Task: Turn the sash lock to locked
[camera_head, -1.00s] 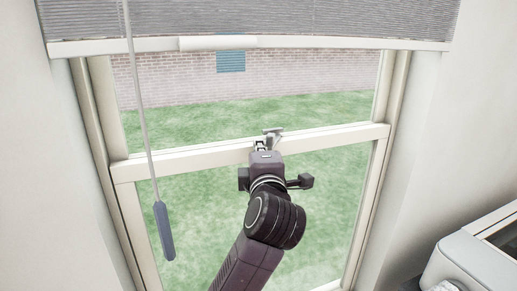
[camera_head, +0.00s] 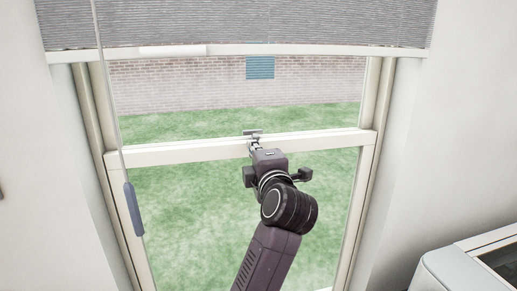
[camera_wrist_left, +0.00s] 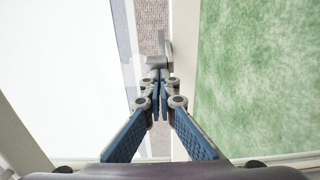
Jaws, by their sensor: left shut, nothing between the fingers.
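The sash lock (camera_head: 252,132) is a small grey metal fitting on top of the window's meeting rail (camera_head: 190,153). In the left wrist view the lock (camera_wrist_left: 158,62) is right in front of the fingertips. My left gripper (camera_head: 254,146) is shut and empty, with its tips at the lock's near side. In the left wrist view its blue-padded fingers (camera_wrist_left: 156,80) come together close to the lock; whether they touch it I cannot tell. The fingertips partly hide the lock, and its lever angle is hard to read. My right gripper is not in view.
A pleated blind (camera_head: 250,22) hangs above the window. Its wand (camera_head: 134,208) hangs left of my arm. A pale box-like object (camera_head: 455,272) stands at the lower right. Grass and a brick wall show through the glass.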

